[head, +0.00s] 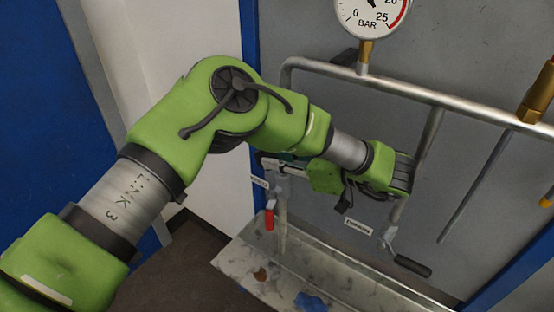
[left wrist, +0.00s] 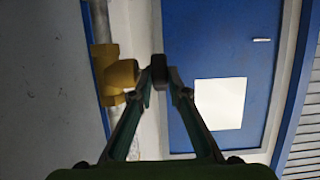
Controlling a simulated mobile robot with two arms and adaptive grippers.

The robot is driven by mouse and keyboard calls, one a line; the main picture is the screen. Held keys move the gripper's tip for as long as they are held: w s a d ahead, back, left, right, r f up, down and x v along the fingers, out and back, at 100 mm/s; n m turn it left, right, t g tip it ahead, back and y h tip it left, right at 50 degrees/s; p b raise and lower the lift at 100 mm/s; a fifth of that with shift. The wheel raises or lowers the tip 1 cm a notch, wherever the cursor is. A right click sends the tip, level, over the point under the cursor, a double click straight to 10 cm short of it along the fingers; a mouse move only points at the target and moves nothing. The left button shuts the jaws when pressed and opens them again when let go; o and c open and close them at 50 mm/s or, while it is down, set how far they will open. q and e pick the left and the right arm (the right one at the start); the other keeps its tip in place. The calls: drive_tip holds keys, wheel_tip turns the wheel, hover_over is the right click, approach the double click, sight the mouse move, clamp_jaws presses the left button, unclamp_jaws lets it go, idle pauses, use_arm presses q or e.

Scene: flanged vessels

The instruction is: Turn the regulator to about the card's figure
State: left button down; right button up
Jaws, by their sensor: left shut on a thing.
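My left gripper (left wrist: 167,73) is shut at the tips on a small dark part, seemingly the knob of the regulator, whose brass body (left wrist: 118,76) sits on a pipe just left of the tips in the left wrist view. In the head view my left arm reaches across the middle; its wrist and hand hide the regulator and the fingertips. A round white pressure gauge (head: 370,17) marked BAR, with a red arc, stands on the upper pipe. Its top is cut off, so I cannot read the needle. I cannot make out a card with a figure. My right gripper is not in view.
A red-handled valve (head: 269,216) and a black lever handle (head: 412,266) are below my arm. A tray (head: 235,262) runs along the bottom. A brass fitting (head: 540,95) is at right. A blue door (left wrist: 245,60) bears a blank-looking white sheet (left wrist: 220,103).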

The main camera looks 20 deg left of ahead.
use_arm(q)
drive_tip(key=shift+d+f, duration=0.1)
drive_tip(key=c, duration=2.2)
unclamp_jaws()
drive_tip(key=shift+d, duration=0.15)
drive_tip(key=v, duration=0.7)
drive_tip(key=shift+s+d, duration=0.15)
